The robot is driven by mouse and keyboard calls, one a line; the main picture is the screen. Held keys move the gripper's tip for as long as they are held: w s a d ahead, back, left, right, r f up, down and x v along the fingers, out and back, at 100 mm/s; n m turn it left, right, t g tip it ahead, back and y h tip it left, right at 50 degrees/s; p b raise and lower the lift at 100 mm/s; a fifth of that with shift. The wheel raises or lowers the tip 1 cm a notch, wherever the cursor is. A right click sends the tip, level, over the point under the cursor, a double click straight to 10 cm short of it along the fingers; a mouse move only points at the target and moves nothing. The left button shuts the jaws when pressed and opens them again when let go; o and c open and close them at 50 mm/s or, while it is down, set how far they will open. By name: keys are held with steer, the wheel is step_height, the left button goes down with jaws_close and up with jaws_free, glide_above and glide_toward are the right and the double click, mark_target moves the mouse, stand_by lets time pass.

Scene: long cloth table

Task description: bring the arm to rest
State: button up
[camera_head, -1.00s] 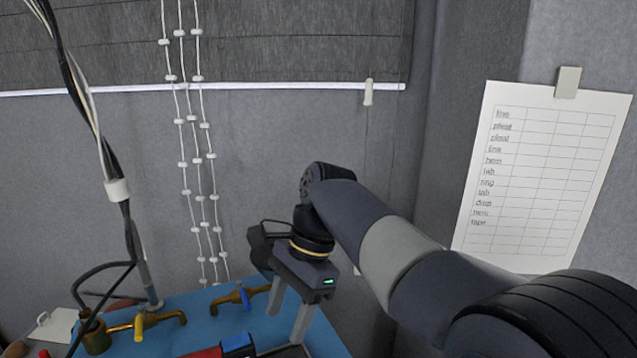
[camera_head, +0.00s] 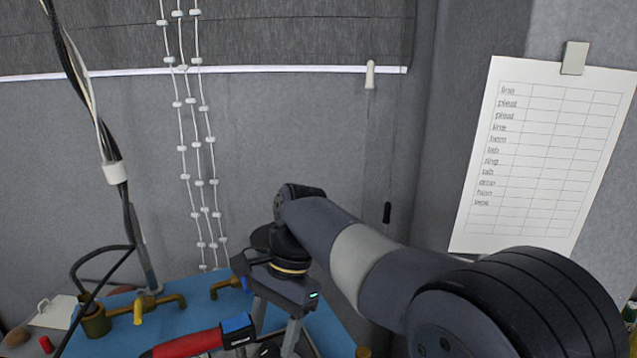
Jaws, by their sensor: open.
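My gripper (camera_head: 272,335) hangs pointing down at the lower middle of the head view, over the front part of the blue table surface (camera_head: 195,312). Its two grey fingers are apart, and I see nothing held between them. The fingertips are close to the picture's bottom edge. My arm reaches in from the lower right and bends down at the wrist. A red and blue tool (camera_head: 195,343) lies just left of the fingers; whether they touch it I cannot tell.
Brass taps (camera_head: 150,305) stand on the blue surface at left, near a dark cable bundle (camera_head: 118,190). Beaded cords (camera_head: 190,150) hang before the grey wall. A paper chart (camera_head: 540,155) hangs at right. The air above my gripper is clear.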

steer(key=v, duration=0.9)
steer(key=s+f+n+t+y+b, duration=0.1)
steer(key=s+n+t+b, duration=0.4)
steer(key=n, duration=1.3)
steer(key=shift+s+d+t, duration=0.45)
steer(key=shift+s+t, duration=0.25)
steer(key=shift+s, duration=0.3)
